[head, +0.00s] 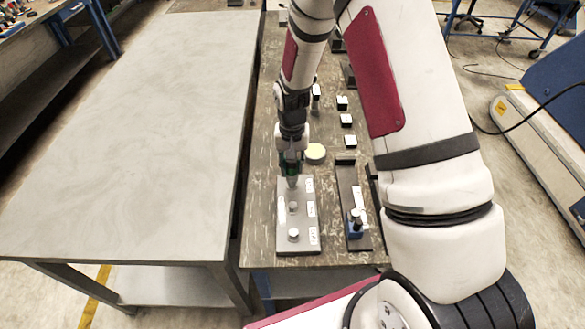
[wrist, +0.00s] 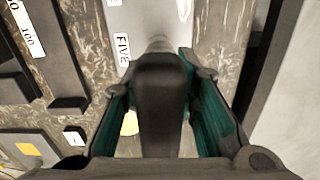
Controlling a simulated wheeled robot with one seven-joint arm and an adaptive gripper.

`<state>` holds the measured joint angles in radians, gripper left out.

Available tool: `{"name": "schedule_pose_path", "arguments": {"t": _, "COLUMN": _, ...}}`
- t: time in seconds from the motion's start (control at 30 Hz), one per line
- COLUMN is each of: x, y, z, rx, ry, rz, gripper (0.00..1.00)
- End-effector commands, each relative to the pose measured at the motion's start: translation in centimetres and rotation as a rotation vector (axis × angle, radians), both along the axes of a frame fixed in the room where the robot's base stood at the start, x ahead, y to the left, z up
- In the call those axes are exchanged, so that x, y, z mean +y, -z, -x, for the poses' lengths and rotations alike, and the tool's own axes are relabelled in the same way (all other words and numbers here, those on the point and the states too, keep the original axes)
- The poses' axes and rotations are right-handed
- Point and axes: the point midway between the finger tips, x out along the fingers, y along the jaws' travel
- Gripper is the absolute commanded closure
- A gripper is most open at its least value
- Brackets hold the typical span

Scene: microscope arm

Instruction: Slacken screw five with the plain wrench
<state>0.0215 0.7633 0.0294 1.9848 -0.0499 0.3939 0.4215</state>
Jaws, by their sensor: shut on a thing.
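My gripper (head: 291,165) points down over the far end of a light metal plate (head: 284,215) on the narrow worn table. In the wrist view its teal-padded fingers (wrist: 158,115) are shut on the dark handle of a tool, which I take to be the plain wrench (wrist: 160,95). A grey round part (wrist: 157,43) shows beyond the handle, beside the label FIVE (wrist: 123,50). The screw at that label is hidden by the tool, so I cannot tell whether they touch. Two other screws, a middle one (head: 293,207) and a near one (head: 294,235), stand upright and uncovered.
A dark tray (head: 347,185) with a blue-based piece (head: 355,228) lies right of the plate. A pale yellow-green disc (head: 316,153) and several small white-topped blocks (head: 347,120) stand behind. A wide bare grey table (head: 130,130) is at left.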

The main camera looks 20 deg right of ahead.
Motion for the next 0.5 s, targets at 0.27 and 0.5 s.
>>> {"name": "schedule_pose_path", "arguments": {"t": 0.27, "x": 0.0, "y": -1.6, "z": 0.0, "rx": -0.002, "ry": 0.000, "rz": 0.001, "gripper": 1.00}}
{"name": "schedule_pose_path", "arguments": {"t": 0.5, "x": 0.0, "y": -2.8, "z": 0.0, "rx": -0.001, "ry": 0.000, "rz": 0.000, "gripper": 1.00}}
